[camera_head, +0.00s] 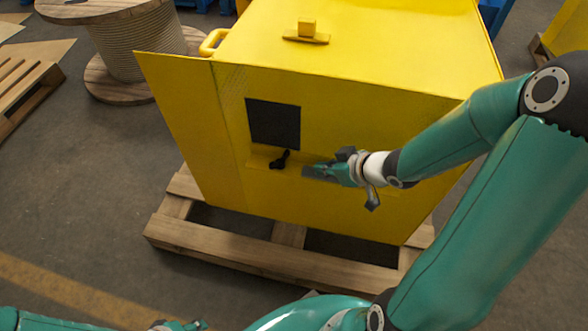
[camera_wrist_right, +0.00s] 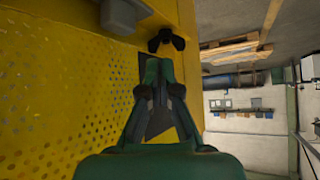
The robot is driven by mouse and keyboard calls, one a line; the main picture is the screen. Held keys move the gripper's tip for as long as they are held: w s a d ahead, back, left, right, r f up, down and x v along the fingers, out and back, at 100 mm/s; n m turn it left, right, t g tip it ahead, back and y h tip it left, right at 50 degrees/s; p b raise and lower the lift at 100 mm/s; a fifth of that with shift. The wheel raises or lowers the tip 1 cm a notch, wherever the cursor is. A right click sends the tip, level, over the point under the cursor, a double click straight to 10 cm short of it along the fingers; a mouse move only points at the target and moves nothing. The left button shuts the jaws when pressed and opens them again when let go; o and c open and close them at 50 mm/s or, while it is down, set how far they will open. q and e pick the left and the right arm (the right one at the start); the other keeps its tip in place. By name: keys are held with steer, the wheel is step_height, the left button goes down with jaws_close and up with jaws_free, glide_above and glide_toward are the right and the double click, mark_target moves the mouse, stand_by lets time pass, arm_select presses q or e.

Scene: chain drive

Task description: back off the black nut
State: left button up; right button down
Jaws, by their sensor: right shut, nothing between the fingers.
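The black nut (camera_head: 280,159) is a small winged knob on the front face of the yellow housing (camera_head: 350,110), just below a dark square window. It also shows at the top of the right wrist view (camera_wrist_right: 166,40), beyond my fingertips. My right gripper (camera_head: 312,171) is shut and empty, a little to the right of the nut and pointing at it. In the right wrist view the fingertips (camera_wrist_right: 158,66) are together, with a small gap to the nut. At the lower left edge, part of my left arm shows, but its finger state is unclear.
The housing stands on a wooden pallet (camera_head: 210,237). The dark window (camera_head: 273,123) is above the nut. A cable drum (camera_head: 130,45) stands behind left. The floor in front left is clear.

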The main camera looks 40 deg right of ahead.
mark_target(286, 157)
steer(key=x, duration=0.5)
steer(key=b+x, duration=0.1)
steer(key=x, duration=0.2)
steer(key=shift+w+d+f, duration=0.25)
steer(key=shift+d+f, duration=0.1)
steer(key=w, duration=0.3)
steer(key=shift+w+a+f, duration=0.1)
steer(key=shift+w+a, duration=0.1)
steer(key=shift+a, duration=0.1)
arm_select(q)
steer(key=shift+f, duration=0.8)
arm_select(e)
steer(key=shift+w, duration=0.6)
